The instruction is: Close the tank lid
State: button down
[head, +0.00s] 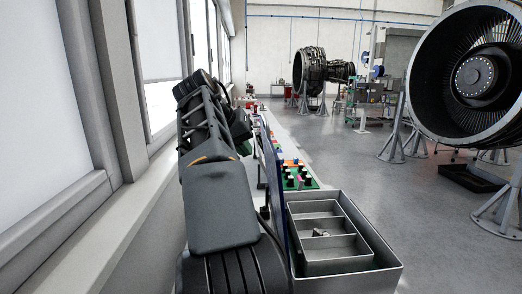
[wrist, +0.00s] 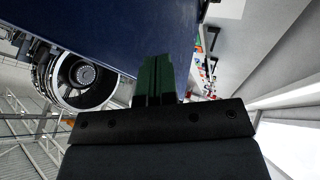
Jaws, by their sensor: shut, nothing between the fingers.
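The tank (head: 384,252) is a grey open box with inner compartments at the lower middle of the head view. Its lid (head: 274,190) is a blue panel standing upright along the tank's left side, seen nearly edge-on. In the wrist view the lid (wrist: 120,28) is a broad blue surface across the top. My gripper (wrist: 157,62) is shut and empty, its dark green fingers in front of the blue surface. I cannot tell whether they touch it.
Small items lie in the tank's compartments. A green board with coloured blocks (head: 298,178) is behind the tank. The window wall (head: 110,90) runs close along the left. A large turbofan (head: 475,75) on stands is at right; the floor (head: 370,185) between is clear.

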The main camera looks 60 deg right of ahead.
jog(key=shift+s+d+p, duration=0.25)
jog(key=shift+s+d, duration=0.45)
jog(key=shift+s, duration=0.15)
jog(key=shift+s+d+p, duration=0.25)
jog(key=shift+s+d, duration=0.4)
jog(key=shift+s, duration=0.2)
